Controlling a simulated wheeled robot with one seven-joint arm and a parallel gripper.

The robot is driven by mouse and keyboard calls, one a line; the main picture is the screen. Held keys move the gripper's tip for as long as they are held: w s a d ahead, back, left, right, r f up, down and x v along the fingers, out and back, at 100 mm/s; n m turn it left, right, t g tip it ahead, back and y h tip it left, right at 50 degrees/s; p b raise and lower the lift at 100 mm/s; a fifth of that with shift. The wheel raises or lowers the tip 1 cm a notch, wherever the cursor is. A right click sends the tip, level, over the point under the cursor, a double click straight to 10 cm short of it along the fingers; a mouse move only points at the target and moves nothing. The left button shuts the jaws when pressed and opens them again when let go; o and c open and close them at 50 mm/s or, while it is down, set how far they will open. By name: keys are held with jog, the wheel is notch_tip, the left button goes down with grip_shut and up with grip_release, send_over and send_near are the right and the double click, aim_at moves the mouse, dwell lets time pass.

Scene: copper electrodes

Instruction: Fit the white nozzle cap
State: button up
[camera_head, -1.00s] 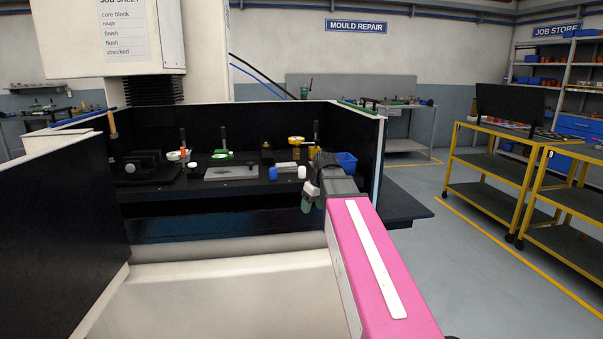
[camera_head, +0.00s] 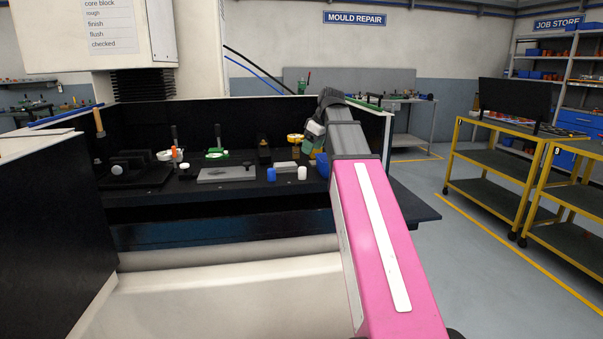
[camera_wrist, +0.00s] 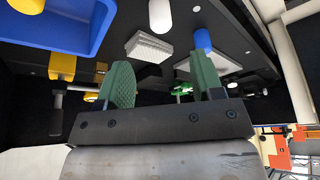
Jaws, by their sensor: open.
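A small white cap (camera_head: 302,173) stands on the dark bench in the head view, beside a blue cap (camera_head: 271,174). In the wrist view a white rounded cap (camera_wrist: 160,15) shows at the top, with the blue cap (camera_wrist: 202,38) to its right. My gripper (camera_head: 308,146) is above the bench's right part, just in front of the back panel. In the wrist view my gripper (camera_wrist: 160,78) has its two green fingers apart with nothing between them. A small orange and white piece (camera_head: 180,160) stands farther left; I cannot tell whether it is the nozzle.
A blue bin (camera_head: 322,165) is at the bench's right, partly behind my arm, and large in the wrist view (camera_wrist: 62,22). A grey plate (camera_head: 227,174) lies mid-bench. Green (camera_head: 217,154) and yellow (camera_head: 295,138) fixtures stand behind. Dark panels enclose the bench.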

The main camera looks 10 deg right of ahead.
aim_at(303, 168)
jog(key=shift+x, duration=5.15)
jog(key=c, duration=0.8)
